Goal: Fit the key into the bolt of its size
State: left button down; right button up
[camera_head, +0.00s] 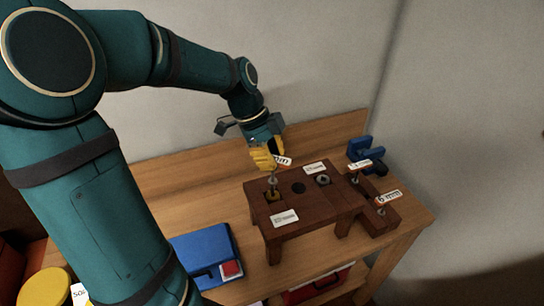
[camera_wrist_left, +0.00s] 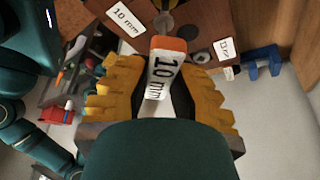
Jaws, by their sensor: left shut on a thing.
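My left gripper (camera_head: 264,157) has its yellow fingers shut on a key with a white 10 mm tag (camera_wrist_left: 163,78), which shows clearly in the left wrist view. In the head view the key points down over the left bolt (camera_head: 273,194) of the brown wooden stand (camera_head: 283,232). I cannot tell whether its tip is inside the bolt or just above it. The plate by that bolt reads 10 mm in the left wrist view (camera_wrist_left: 125,18). A second, grey bolt (camera_head: 322,180) sits to the right, beyond a dark round spot (camera_head: 298,187). My right gripper is not in view.
Keys with a 6 mm tag (camera_head: 388,197) and another tag (camera_head: 360,165) stand in a side rack at the right. A blue clamp-like tool (camera_head: 366,153) is behind. A blue case (camera_head: 203,250) lies front left. A low wooden backboard (camera_head: 210,149) edges the table.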

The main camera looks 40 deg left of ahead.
aim_at(272, 181)
pick_arm(q)
jog(key=shift+b, duration=0.4)
dwell(0.6)
jog(key=shift+f+b, duration=1.6)
jog(key=shift+f, duration=0.1)
jog(key=c, duration=0.9)
grip_release()
jog(key=v, duration=1.2)
